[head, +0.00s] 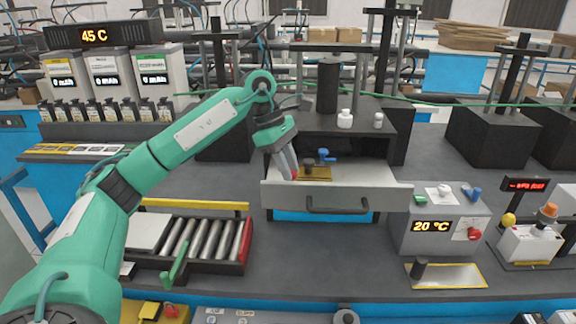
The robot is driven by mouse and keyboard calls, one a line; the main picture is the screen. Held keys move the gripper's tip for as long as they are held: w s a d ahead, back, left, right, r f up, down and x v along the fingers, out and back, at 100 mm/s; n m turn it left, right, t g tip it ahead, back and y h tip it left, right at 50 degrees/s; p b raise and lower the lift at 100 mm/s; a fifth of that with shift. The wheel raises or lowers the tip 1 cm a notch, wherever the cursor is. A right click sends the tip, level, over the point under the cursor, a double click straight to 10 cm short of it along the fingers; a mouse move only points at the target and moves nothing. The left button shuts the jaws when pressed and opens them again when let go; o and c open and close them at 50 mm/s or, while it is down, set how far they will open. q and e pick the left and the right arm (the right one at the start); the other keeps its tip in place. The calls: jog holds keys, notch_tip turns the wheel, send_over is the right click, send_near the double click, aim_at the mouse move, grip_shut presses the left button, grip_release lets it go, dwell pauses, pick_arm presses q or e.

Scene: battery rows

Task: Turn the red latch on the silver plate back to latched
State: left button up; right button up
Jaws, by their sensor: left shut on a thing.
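My left gripper (288,165) reaches down into the open drawer at the centre of the bench. Its fingers are shut on a small red part (295,174), which looks like the red latch; the fingers hide most of it, so I cannot tell its angle. Beside it is a gold-coloured plate (318,174) with a dark knob (309,164) and a blue latch (325,155). I cannot make out a silver plate under the red part. My right gripper is not in view.
The drawer (280,198) is pulled out, its front wall close below my gripper. White bottles (344,119) and a black cylinder (328,85) stand on the cabinet above. A roller tray (200,238) lies left; a 20 °C box (440,240) stands right, a knobbed plate (460,276) before it.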

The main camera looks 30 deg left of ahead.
pick_arm(q)
jog(key=o, duration=1)
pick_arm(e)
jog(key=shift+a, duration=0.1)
pick_arm(q)
jog(key=v, duration=1.3)
jog(key=shift+r+b, duration=0.4)
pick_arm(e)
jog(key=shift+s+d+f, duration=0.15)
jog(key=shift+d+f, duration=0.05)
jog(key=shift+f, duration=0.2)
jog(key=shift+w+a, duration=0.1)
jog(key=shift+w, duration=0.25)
